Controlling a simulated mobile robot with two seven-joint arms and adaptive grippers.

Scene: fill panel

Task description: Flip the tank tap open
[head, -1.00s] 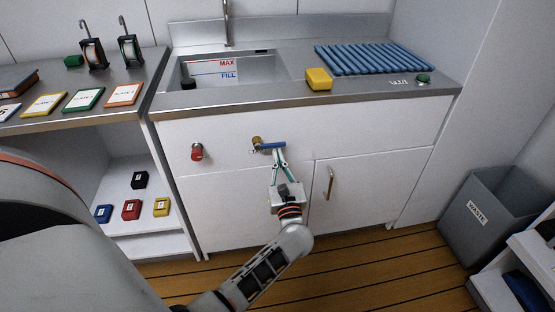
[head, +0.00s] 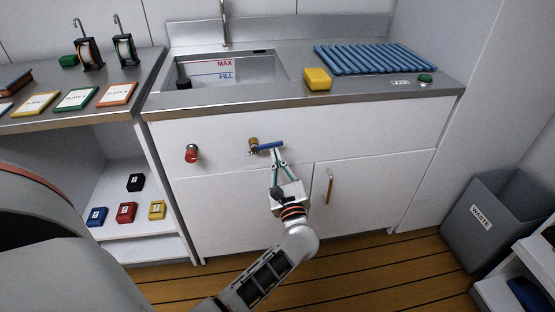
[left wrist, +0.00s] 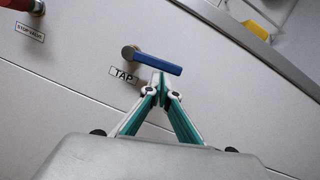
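The tank tap has a blue lever handle (head: 270,147) on a brass body (head: 254,145) on the white cabinet front. The handle points right, close to level. It also shows in the left wrist view (left wrist: 152,62), above a "TAP" label (left wrist: 123,74). My left gripper (head: 276,160) is just below the handle, its fingers pointing up at it. In the left wrist view its fingertips (left wrist: 160,83) come together at the handle's lower edge. They look shut with nothing between them; whether they touch the handle is unclear. My right gripper is not in view.
A red stop valve (head: 192,153) is left of the tap. A cabinet door handle (head: 329,186) is to the lower right. Above is a sink (head: 262,72) with MAX and FILL marks, a yellow sponge-like block (head: 317,79) and a blue ribbed mat (head: 375,59).

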